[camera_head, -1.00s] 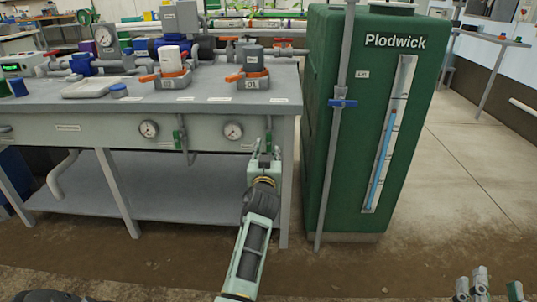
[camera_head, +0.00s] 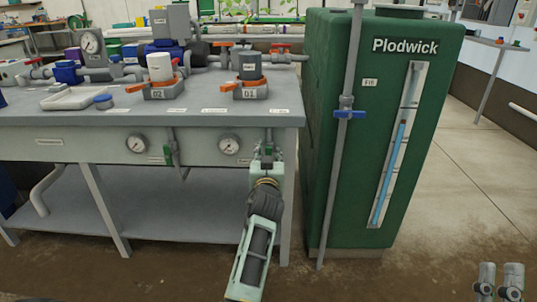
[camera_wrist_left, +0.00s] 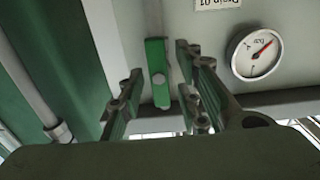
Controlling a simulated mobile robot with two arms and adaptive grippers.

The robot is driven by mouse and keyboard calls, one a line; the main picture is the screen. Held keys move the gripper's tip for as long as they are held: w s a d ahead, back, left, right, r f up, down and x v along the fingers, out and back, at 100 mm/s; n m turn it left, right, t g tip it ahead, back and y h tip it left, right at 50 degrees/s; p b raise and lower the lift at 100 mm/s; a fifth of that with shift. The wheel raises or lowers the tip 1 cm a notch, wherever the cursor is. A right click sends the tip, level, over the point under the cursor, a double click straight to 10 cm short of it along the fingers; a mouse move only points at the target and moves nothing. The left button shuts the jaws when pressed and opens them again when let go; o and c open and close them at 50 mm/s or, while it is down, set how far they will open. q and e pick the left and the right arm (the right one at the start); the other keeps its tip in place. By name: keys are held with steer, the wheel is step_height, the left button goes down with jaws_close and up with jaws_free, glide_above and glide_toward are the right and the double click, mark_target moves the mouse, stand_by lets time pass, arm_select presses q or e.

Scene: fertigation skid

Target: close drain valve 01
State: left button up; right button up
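Drain valve 01 is on the bench front near its right end. Its grey pipe (camera_head: 269,136) shows above my left gripper in the head view, and the gripper hides most of the rest. In the left wrist view its green handle (camera_wrist_left: 157,68) hangs in line with the pipe, and a partly cropped, upside-down "Drain 01" label (camera_wrist_left: 218,4) is beside it. My left gripper (camera_head: 267,158) is open. In the wrist view its fingers (camera_wrist_left: 160,88) stand on either side of the handle, with gaps visible. Part of my right gripper (camera_head: 498,281) shows at the lower right; its opening is unclear.
A pressure gauge (camera_head: 228,145) sits left of the valve, with a second green-handled valve (camera_head: 170,154) further left. The green Plodwick tank (camera_head: 345,190) and its grey pipe with a blue handle (camera_head: 349,115) stand close on the right. The bench leg (camera_head: 287,220) is beside my arm.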

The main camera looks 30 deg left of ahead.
arm_select(q)
jaws_close()
arm_select(e)
steer(key=shift+w, duration=0.15)
